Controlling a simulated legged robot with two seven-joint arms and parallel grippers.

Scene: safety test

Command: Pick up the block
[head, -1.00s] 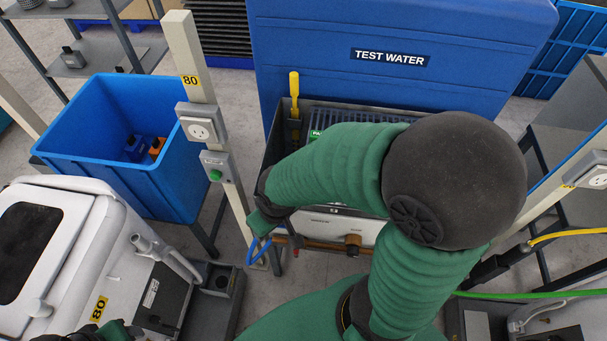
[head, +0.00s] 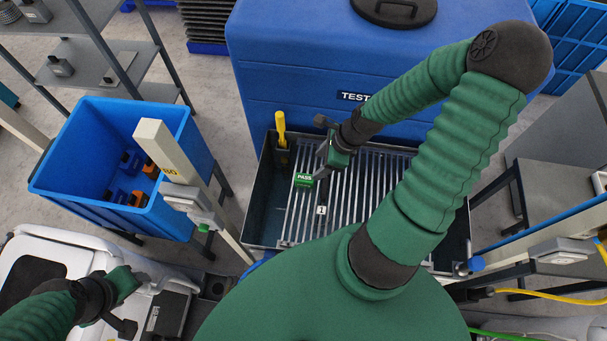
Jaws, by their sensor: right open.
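A small green block marked PASS (head: 304,180) rests on the metal grate of a dark tray in front of the large blue tank. My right gripper (head: 326,165) is open, just above and right of the green block, over the grate, with nothing seen between its fingers. I cannot tell whether a finger touches the block. My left gripper (head: 130,305) is at the lower left, over the white machine, and its jaws are unclear. Blue and orange pieces (head: 140,198) lie in the blue bin at the left.
The grated tray (head: 263,215) has a yellow-handled tool (head: 281,130) at its back left corner. The blue tank (head: 290,60) stands behind it. A pale post (head: 162,150) stands between the blue bin (head: 70,195) and the tray. A grey shelf (head: 110,50) is at upper left.

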